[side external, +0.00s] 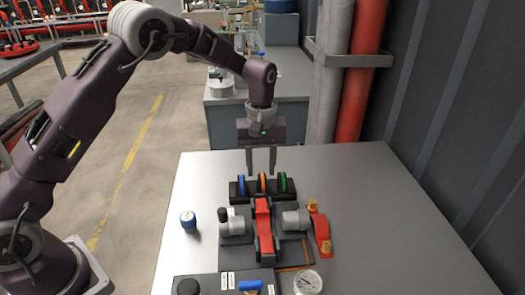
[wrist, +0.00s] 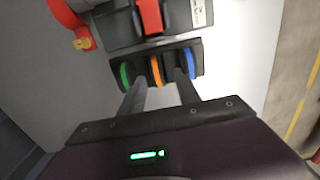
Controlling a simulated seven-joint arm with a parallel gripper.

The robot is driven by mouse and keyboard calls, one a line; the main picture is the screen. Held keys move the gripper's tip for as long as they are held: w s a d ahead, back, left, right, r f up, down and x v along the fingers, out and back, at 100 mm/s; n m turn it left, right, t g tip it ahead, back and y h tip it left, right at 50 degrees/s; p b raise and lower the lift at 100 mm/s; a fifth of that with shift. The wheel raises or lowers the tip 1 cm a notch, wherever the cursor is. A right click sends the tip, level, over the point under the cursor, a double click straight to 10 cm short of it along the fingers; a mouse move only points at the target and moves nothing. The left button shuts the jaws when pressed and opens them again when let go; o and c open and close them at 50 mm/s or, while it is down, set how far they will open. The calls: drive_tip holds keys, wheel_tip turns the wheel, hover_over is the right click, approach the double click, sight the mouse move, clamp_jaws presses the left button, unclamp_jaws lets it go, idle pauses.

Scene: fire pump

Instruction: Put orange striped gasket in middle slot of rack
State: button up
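A black rack (side external: 238,196) stands upright on the table behind the red pump; it also shows in the wrist view (wrist: 197,57). It holds a blue gasket (side external: 241,185), an orange gasket (side external: 262,183) and a green gasket (side external: 283,182) standing on edge. The orange gasket (wrist: 156,71) sits in the middle, between green (wrist: 124,74) and blue (wrist: 188,62). Stripes on it are too small to tell. My gripper (side external: 261,175) is open and empty, pointing down just above the rack. In the wrist view its fingertips (wrist: 160,80) lie either side of the orange gasket, with gaps.
A red and grey pump assembly (side external: 264,228) with brass fittings stands in front of the rack. A blue-capped cylinder (side external: 188,220) is at left, and a gauge (side external: 308,283) is near the front. Red and grey pipes (side external: 361,70) rise behind the table. The table's right side is clear.

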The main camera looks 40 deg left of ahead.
sight(262, 176)
wheel_tip(262, 176, up, 8)
drive_tip(key=shift+r, duration=0.25)
drive_tip(key=s+a+r+m+t, duration=0.2)
drive_tip(key=s+r+m+t, duration=0.1)
drive_tip(key=s+r, duration=0.95)
drive_tip(key=s+f+m+t, duration=0.2)
drive_tip(key=s+m, duration=0.4)
drive_tip(key=s, duration=1.4)
drive_tip(key=shift+s+a+f+t, duration=0.15)
drive_tip(key=shift+s+f+t, duration=0.05)
drive_tip(key=shift+f+t, duration=0.25)
